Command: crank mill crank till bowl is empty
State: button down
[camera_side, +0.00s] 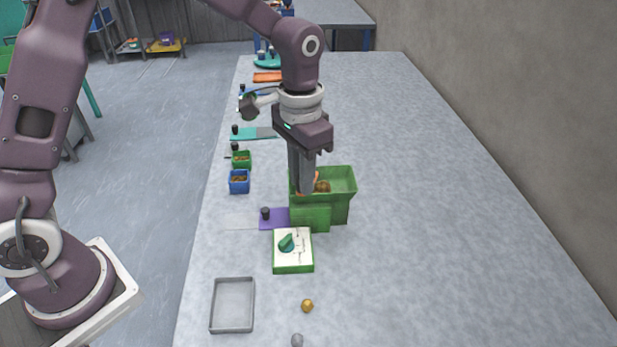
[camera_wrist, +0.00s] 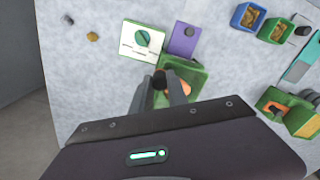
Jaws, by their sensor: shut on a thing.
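The green mill (camera_side: 342,178) stands on the table in the middle of the side view, with an open, flared green top. It also shows in the wrist view (camera_wrist: 196,78). An orange part, seemingly the crank (camera_wrist: 184,86), shows inside the top. My gripper (camera_side: 304,190) points down into the top and is shut on a dark crank knob (camera_wrist: 160,76), seen between the fingers in the wrist view. A brown lump (camera_side: 322,186) shows beside the fingers; how much the bowl holds is hidden.
A white-topped box with a green dial (camera_side: 293,246) and a purple plate (camera_side: 275,224) sit close by the mill. A grey tray (camera_side: 232,305), a gold nugget (camera_side: 307,305) and a grey one (camera_side: 297,340) lie nearer. A blue bin (camera_side: 239,182) stands left. The table's right side is clear.

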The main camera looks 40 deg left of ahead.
jog(key=shift+s+a, duration=0.1)
jog(key=shift+a, duration=0.95)
jog(key=shift+w+a, duration=0.25)
jog(key=shift+a, duration=0.6)
jog(key=shift+w+a, duration=0.6)
jog(key=shift+a, duration=0.15)
